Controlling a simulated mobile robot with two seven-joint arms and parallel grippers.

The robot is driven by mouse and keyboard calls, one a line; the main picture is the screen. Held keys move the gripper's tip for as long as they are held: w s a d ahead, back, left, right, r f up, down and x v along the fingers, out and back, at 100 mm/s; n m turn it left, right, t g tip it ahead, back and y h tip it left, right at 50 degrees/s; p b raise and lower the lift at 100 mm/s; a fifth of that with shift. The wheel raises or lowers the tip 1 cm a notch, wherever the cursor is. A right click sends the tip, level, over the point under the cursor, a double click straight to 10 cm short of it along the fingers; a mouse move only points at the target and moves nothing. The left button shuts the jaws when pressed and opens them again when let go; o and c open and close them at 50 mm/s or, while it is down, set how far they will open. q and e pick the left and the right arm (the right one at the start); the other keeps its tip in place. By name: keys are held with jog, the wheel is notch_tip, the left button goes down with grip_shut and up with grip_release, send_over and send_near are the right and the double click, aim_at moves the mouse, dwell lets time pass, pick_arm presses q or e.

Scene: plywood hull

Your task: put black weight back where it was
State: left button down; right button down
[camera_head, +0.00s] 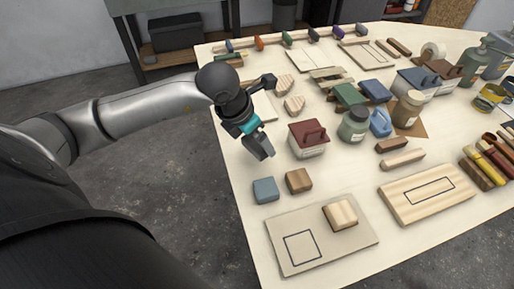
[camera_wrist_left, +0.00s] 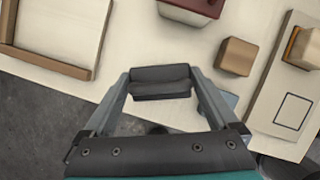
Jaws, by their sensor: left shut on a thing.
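My left gripper (camera_head: 260,150) is over the left edge of the table, to the left of the red box. It is shut on the black weight (camera_wrist_left: 160,82), a dark block held across between the fingertips in the left wrist view. In the head view the weight is hard to tell from the dark fingers. A thin board (camera_head: 278,222) lies at the near end of the table with an empty square outline drawn on its left part. My right gripper is not in view.
A blue-grey block (camera_head: 265,190) and a brown block (camera_head: 299,180) stand between gripper and board. A pale wooden block (camera_head: 341,214) sits on the board. The red box (camera_head: 308,140) is right of the gripper. A thicker outlined board (camera_head: 426,192) lies farther right.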

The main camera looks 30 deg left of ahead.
aim_at(253, 144)
pick_arm(q)
jog(key=shift+f, duration=1.85)
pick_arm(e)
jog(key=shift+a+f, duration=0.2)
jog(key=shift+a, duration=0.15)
pick_arm(q)
jog(key=shift+f, duration=0.1)
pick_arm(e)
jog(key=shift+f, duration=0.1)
pick_arm(q)
grip_release()
jog(key=shift+f+b, duration=0.1)
jog(key=shift+b, duration=0.2)
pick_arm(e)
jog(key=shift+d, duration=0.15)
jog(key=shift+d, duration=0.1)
pick_arm(q)
jog(key=shift+s+r, duration=0.1)
jog(key=shift+r, duration=0.25)
jog(key=p+v, duration=0.1)
jog(key=v, duration=1)
jog(key=shift+r, duration=0.3)
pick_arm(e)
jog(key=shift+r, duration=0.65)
pick_arm(q)
jog(key=shift+s, duration=0.15)
